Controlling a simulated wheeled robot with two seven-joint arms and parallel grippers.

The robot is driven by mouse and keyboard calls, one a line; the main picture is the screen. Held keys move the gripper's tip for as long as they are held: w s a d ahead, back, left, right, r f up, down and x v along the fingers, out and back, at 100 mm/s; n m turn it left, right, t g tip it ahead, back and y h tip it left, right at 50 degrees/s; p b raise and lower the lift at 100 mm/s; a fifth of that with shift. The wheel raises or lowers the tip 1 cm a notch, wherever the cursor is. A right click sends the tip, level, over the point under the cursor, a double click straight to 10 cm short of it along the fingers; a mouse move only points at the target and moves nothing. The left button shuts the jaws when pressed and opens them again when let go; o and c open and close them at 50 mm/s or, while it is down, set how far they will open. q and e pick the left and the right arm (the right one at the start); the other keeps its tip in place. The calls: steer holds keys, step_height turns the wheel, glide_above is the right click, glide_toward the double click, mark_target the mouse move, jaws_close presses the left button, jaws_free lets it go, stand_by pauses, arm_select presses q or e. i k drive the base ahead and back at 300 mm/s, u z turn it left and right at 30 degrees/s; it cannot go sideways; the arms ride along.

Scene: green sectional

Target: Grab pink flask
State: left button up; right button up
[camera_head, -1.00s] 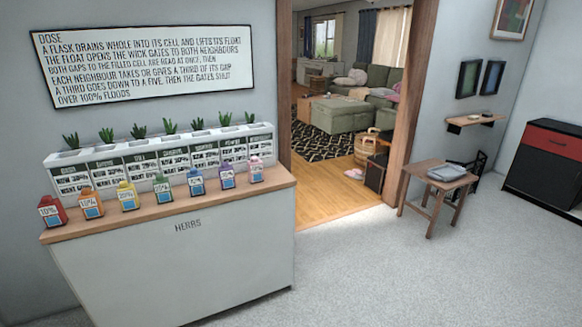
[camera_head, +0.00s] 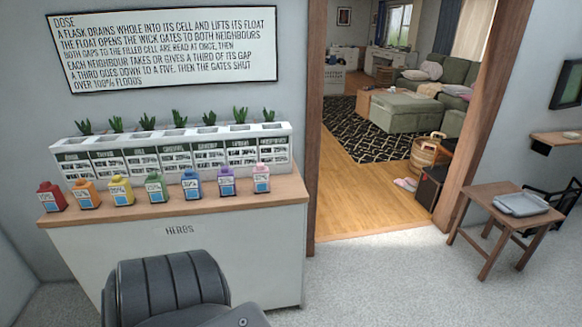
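The pink flask (camera_head: 261,179) stands upright at the right end of a row of coloured flasks on the wooden top of the herbs counter (camera_head: 183,211). It is small, with a pale label whose print is too small to read. Just left of it stands a purple flask (camera_head: 226,182). Behind the row is a white planter (camera_head: 170,154) with labelled cells and green sprigs. Neither of my grippers is in view.
Other flasks stand to the left: red (camera_head: 51,197), orange (camera_head: 86,195), yellow (camera_head: 121,191), green (camera_head: 155,188) and blue (camera_head: 191,186). A wooden stool (camera_head: 500,218) with a grey tray stands right of the doorway. Carpet between counter and stool is clear.

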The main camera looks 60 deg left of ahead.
mark_target(260, 173)
steer(key=u, duration=0.2)
steer(key=i, duration=0.85)
steer(key=u, duration=0.95)
steer(key=i, duration=0.65)
steer(key=u, duration=0.5)
